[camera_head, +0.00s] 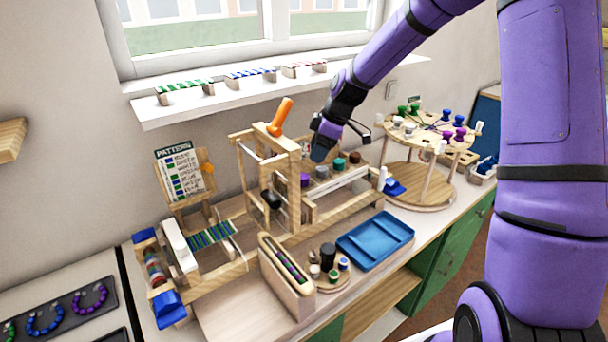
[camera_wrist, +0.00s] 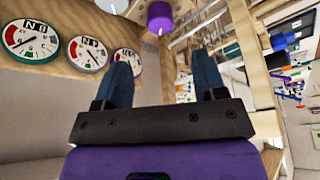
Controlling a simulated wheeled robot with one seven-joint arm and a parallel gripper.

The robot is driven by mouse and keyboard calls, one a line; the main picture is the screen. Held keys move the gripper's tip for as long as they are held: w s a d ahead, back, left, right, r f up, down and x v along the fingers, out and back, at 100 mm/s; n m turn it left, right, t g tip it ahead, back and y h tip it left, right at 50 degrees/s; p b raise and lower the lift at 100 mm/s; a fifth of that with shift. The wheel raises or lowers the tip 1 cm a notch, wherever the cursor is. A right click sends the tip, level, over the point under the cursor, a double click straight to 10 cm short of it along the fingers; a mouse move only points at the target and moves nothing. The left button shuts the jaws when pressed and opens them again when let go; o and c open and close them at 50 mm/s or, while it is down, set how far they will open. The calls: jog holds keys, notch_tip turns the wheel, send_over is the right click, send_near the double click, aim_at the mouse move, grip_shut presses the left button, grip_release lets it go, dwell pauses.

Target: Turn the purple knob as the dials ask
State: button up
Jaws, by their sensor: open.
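The purple knob (camera_wrist: 160,17) is at the top of the wrist view, beyond my open gripper (camera_wrist: 163,75) and apart from its fingertips. In the head view the purple knob (camera_head: 305,180) sits at the left of a row of knobs on the wooden loom. Three round dials with needles, the left dial (camera_wrist: 29,40), the middle dial (camera_wrist: 88,53) and the right dial (camera_wrist: 127,62), are on a wooden panel at left in the wrist view. Their fine markings are too small to read surely. In the head view my gripper (camera_head: 322,152) hangs just above the knob row, its fingers partly hidden.
A grey knob (camera_head: 322,172), a teal knob (camera_head: 339,164) and a brown knob (camera_head: 355,158) stand beside the purple one. A blue tray (camera_head: 375,240) lies in front; a round spool stand (camera_head: 420,190) is at right.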

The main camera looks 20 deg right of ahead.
aim_at(304, 176)
jog(key=x, duration=0.9)
jog(key=shift+f, duration=0.2)
jog(key=shift+c, duration=0.5)
jog(key=c, duration=0.8)
jog(key=shift+c, duration=0.2)
jog(key=shift+a+m, duration=0.1)
jog(key=shift+m, duration=0.3)
jog(key=m+t+h, duration=0.1)
jog(key=m, duration=0.2)
jog(key=shift+s, duration=0.15)
jog(key=shift+m+t+h, duration=0.3)
jog(key=shift+m+t, duration=0.2)
jog(key=shift+m, duration=0.9)
jog(key=o, duration=0.9)
